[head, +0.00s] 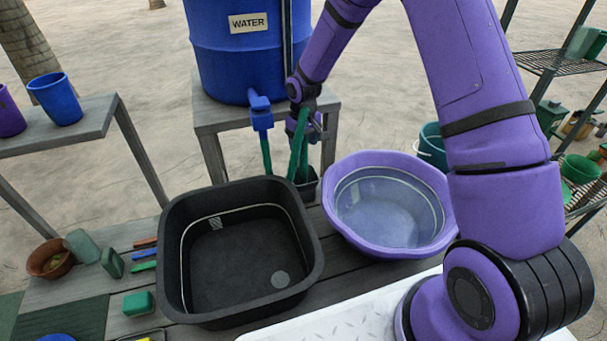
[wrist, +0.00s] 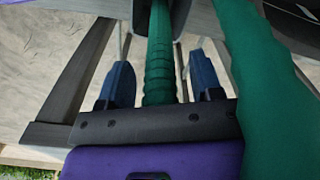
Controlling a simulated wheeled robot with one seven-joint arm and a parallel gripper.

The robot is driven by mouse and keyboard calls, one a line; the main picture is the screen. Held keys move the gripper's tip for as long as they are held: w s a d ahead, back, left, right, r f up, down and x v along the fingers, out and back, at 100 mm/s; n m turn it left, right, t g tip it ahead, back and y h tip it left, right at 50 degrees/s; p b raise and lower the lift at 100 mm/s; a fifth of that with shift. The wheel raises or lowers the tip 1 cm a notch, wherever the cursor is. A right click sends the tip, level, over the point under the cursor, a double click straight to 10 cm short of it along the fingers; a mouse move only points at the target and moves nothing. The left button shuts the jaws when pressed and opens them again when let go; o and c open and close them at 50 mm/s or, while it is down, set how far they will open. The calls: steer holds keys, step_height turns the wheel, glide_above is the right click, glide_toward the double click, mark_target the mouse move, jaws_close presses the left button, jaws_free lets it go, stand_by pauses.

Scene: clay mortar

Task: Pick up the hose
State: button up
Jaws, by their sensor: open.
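The green hose (head: 297,155) hangs in front of the stand below the blue water barrel. One green length comes down from the blue tap (head: 261,115), and another slants up by my gripper (head: 304,127). My gripper is open. In the wrist view, a ribbed part of the hose (wrist: 160,70) lies between the two blue fingers of my gripper (wrist: 161,75), with a gap showing on each side. A second, thicker-looking green length (wrist: 265,80) passes close on the right, outside the fingers. Its lower end is partly hidden in the head view.
The barrel (head: 240,60) stands on a grey wooden stand (head: 212,118). Below are a black basin (head: 175,285) and a purple bowl (head: 350,240). A small dark pot (head: 307,190) sits by the hose. A metal shelf (head: 560,66) stands at right.

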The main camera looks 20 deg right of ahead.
steer(key=shift+f, duration=0.35)
steer(key=c, duration=0.9)
steer(key=shift+r, duration=0.1)
step_height(320, 180, up, 28)
steer(key=shift+f, duration=0.1)
stand_by(0.5)
